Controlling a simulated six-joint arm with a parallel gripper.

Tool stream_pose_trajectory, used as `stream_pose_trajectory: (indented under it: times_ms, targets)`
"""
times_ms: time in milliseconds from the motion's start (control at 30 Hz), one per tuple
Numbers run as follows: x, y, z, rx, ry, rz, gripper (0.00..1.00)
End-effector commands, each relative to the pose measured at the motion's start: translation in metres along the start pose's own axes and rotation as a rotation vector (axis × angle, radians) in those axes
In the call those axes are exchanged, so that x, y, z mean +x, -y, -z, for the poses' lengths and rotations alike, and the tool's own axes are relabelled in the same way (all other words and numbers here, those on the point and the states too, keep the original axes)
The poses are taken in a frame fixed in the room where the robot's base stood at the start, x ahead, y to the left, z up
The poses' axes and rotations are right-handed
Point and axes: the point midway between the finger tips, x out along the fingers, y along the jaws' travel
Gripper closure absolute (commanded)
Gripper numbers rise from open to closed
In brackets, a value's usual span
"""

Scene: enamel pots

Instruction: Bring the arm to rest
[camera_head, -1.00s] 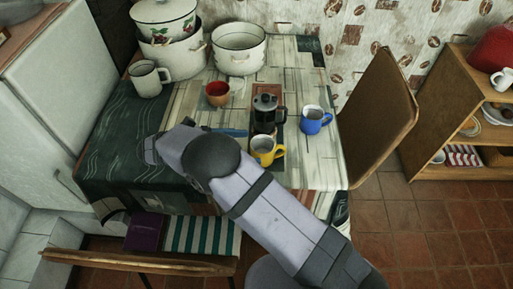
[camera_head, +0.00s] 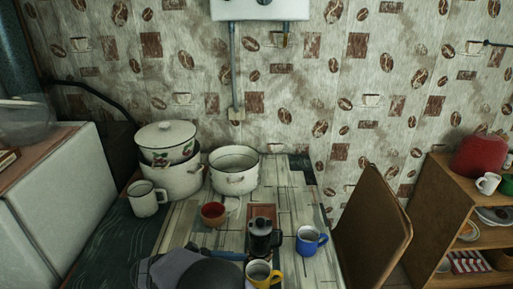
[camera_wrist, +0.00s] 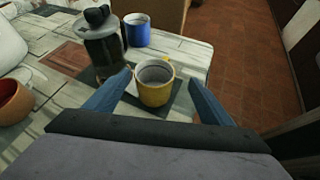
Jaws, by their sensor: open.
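My gripper (camera_wrist: 156,95) is open, with its two blue fingers spread apart in the wrist view. The yellow mug (camera_wrist: 155,91) appears between and beyond the fingers, upright on the table; I see nothing held. In the head view my arm fills the bottom edge, and a blue finger shows left of the yellow mug (camera_head: 262,275).
A black coffee press (camera_head: 264,238) and a blue mug (camera_head: 309,241) stand near the yellow mug. A red-brown bowl (camera_head: 213,214), a white mug (camera_head: 145,200) and enamel pots (camera_head: 235,175) stand farther back. A chair (camera_head: 372,230) is at the right.

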Motion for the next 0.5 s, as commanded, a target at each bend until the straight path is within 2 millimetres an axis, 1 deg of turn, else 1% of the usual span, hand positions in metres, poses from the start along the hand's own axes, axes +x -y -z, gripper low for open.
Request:
stream_pose_trajectory:
  times_ms: [33,167,200,267,333,400,467,500]
  targets:
    - [0.0,0.004,-0.018,0.034,-0.031,0.012,0.25]
    - [0.016,0.025,-0.043,0.164,-0.14,0.076,0.25]
    - [0.024,0.035,-0.054,0.224,-0.184,0.122,0.25]
    - [0.037,0.054,-0.069,0.326,-0.25,0.211,0.25]
    - [0.051,0.077,-0.084,0.448,-0.318,0.324,0.25]
    - [0.06,0.099,-0.098,0.577,-0.38,0.435,0.25]
    - [0.065,0.118,-0.109,0.695,-0.43,0.527,0.25]
    - [0.066,0.131,-0.115,0.776,-0.46,0.587,0.25]
